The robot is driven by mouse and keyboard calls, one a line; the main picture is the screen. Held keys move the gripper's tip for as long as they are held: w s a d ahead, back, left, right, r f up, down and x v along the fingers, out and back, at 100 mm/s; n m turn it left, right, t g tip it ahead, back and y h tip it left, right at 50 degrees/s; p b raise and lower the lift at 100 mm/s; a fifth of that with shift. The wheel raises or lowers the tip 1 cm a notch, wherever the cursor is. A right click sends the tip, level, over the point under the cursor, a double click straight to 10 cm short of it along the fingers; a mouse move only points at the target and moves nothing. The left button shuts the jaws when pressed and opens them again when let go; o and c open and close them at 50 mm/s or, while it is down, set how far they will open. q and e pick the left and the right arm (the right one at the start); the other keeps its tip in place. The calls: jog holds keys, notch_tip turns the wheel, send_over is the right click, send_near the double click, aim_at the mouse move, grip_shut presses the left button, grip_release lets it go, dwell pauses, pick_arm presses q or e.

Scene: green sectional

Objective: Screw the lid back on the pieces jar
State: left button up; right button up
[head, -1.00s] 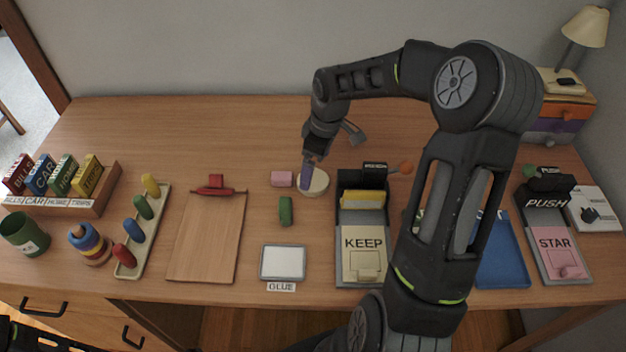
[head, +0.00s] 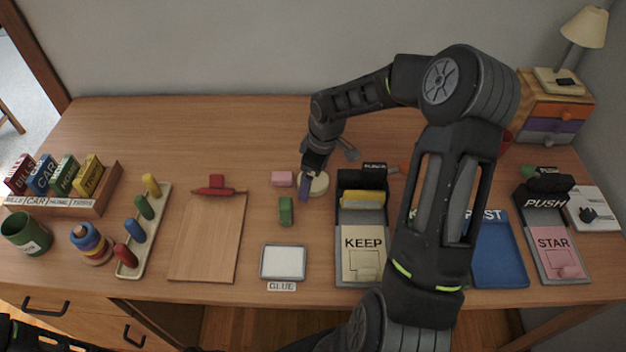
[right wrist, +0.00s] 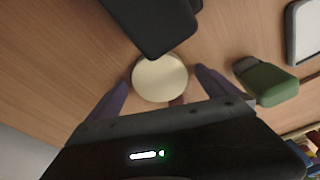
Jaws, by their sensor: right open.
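A round cream disc (head: 318,185), apparently a lid, lies near the middle of the desk; whether a jar is under it I cannot tell. My right gripper (head: 308,182) is at the disc, pointing down, with a purple finger in front of its left part. In the right wrist view the disc (right wrist: 160,78) shows between the two spread fingers of my right gripper (right wrist: 161,80), with small gaps at both sides. The gripper is open. A red thing (head: 506,142), partly hidden behind my right arm, stands near the drawers; I cannot tell whether it is the jar.
A pink block (head: 282,179) and a green block (head: 286,211) lie close left of the disc. The KEEP box (head: 345,270) stands close on the right. A blue tray (head: 497,262) is further right, partly behind my arm. The desk behind the disc is clear.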

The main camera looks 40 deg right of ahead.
jog(key=shift+c, duration=0.4)
jog(key=c, duration=1.3)
